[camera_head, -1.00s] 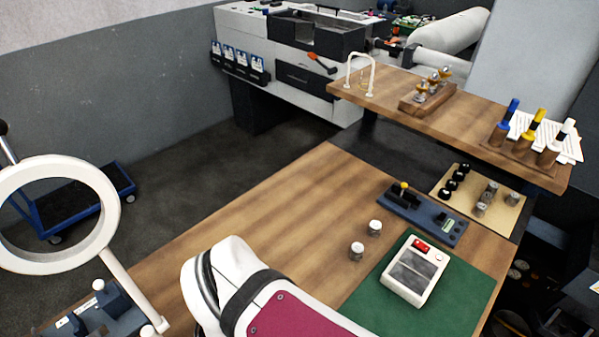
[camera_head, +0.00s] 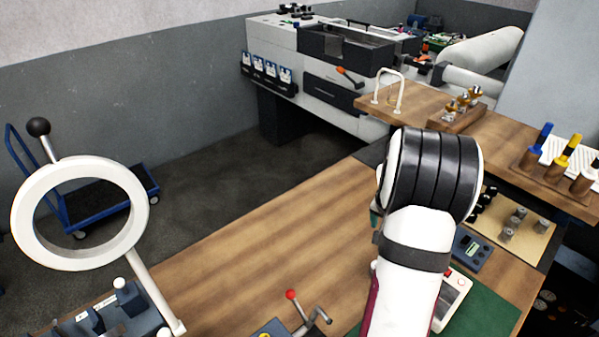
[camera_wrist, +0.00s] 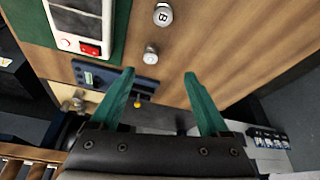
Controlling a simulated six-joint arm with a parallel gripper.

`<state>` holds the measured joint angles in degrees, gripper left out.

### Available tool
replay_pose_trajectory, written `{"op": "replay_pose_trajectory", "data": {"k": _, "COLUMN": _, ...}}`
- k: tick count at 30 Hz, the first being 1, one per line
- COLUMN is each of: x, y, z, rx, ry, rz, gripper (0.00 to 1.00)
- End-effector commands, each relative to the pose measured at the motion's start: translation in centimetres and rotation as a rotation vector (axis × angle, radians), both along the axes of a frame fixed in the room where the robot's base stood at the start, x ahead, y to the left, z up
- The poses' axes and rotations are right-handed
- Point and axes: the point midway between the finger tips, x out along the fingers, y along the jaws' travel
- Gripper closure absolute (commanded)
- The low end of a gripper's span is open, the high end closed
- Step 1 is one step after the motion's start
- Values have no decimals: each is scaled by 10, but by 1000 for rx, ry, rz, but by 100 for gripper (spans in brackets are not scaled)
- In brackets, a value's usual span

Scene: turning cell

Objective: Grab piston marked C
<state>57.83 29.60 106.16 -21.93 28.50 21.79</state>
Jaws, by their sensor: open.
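In the wrist view, my gripper (camera_wrist: 160,73) has its two green fingers spread apart with nothing between them. A silvery piston marked B (camera_wrist: 163,15) stands on the wooden table beyond the fingertips. A second silvery piston (camera_wrist: 150,55) stands closer, just beyond the gap between the fingertips; I cannot read its mark. In the head view my arm hides these two pistons and my gripper. Several grey metal pieces, perhaps pistons (camera_head: 507,233), stand on a tan board (camera_head: 525,246) at the right. No mark C is readable.
A blue-grey control box (camera_wrist: 112,79) is near the left finger. A red-knobbed lever (camera_head: 291,295) and a white ring stand (camera_head: 135,240) are at the front left. The table's middle is clear.

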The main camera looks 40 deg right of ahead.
Motion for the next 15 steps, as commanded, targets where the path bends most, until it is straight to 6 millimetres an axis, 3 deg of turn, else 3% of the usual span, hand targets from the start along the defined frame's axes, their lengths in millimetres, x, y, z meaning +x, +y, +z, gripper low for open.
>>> {"op": "replay_pose_trajectory", "data": {"k": 1, "x": -11, "y": -16, "z": -10, "rx": -10, "ry": -3, "rz": -28, "gripper": 20}}
{"op": "replay_pose_trajectory", "data": {"k": 3, "x": -17, "y": -30, "z": -20, "rx": -20, "ry": -6, "rz": -44, "gripper": 20}}
{"op": "replay_pose_trajectory", "data": {"k": 12, "x": -10, "y": -60, "z": -94, "rx": -20, "ry": -6, "rz": -43, "gripper": 20}}
{"op": "replay_pose_trajectory", "data": {"k": 15, "x": -8, "y": -66, "z": -108, "rx": -21, "ry": -7, "rz": -42, "gripper": 20}}
